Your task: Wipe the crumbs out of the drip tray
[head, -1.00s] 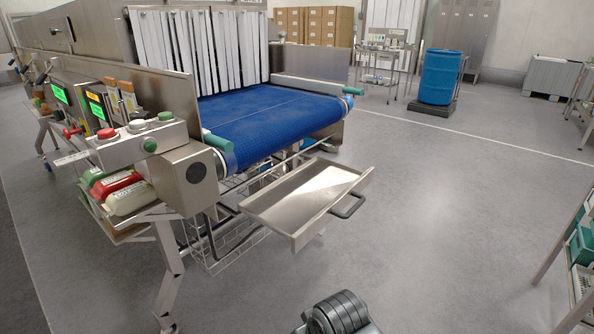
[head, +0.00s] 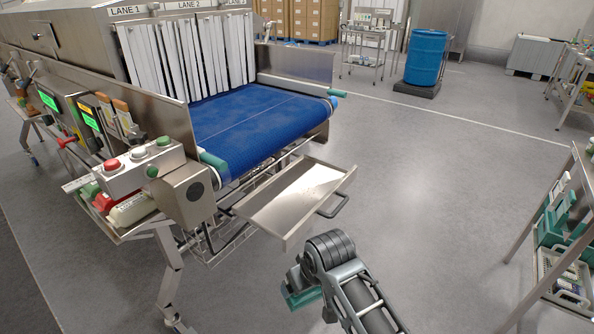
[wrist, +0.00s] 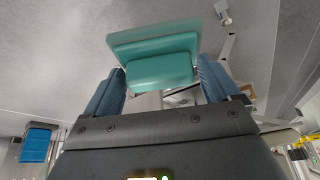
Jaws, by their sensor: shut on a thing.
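The drip tray (head: 290,206) is a shallow steel tray with a dark bar handle on its right side. It sticks out below the end of the blue conveyor belt. Its floor looks bright with glare; I cannot make out crumbs at this size. My gripper (wrist: 163,76) is shut on a teal tool (wrist: 160,57), a block with a wider flat part beyond it, held between two blue fingers. In the head view the teal tool (head: 300,297) shows beside my arm, nearer than the tray and apart from it. The fingers are hidden there.
The blue belt (head: 255,125) and a control box with buttons (head: 135,168) stand behind and left of the tray. A shelf rack with teal items (head: 555,225) is at the right. A blue drum (head: 426,57) stands far back. Open floor (head: 430,170) lies right of the tray.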

